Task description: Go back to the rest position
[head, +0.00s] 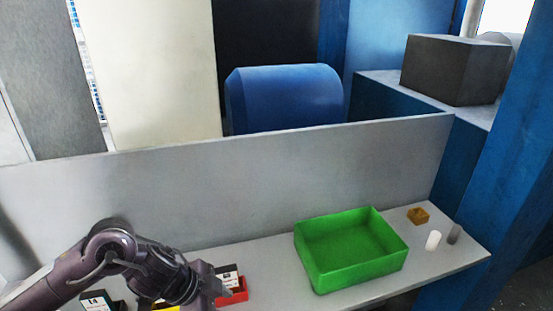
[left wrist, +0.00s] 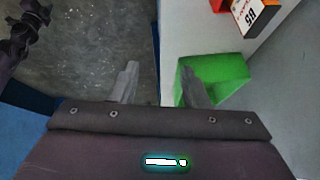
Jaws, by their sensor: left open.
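My left arm comes in from the left in the head view and reaches low over the shelf; its fingertips are not clear there. In the left wrist view my left gripper (left wrist: 160,80) is open, its two grey fingers well apart with nothing between them. The right finger overlaps the green bin (left wrist: 222,72) in the picture; I cannot tell whether they touch. In the head view the green bin (head: 312,270) is empty and sits to the right of my left arm. My right gripper is not in view.
A red bin (head: 238,297) with a labelled box stands right beside my left arm. A dark bin (head: 118,305) lies partly behind the arm. A brown block (head: 418,215) and a white cylinder (head: 433,240) stand right of the green bin. A grey panel (head: 250,180) backs the shelf.

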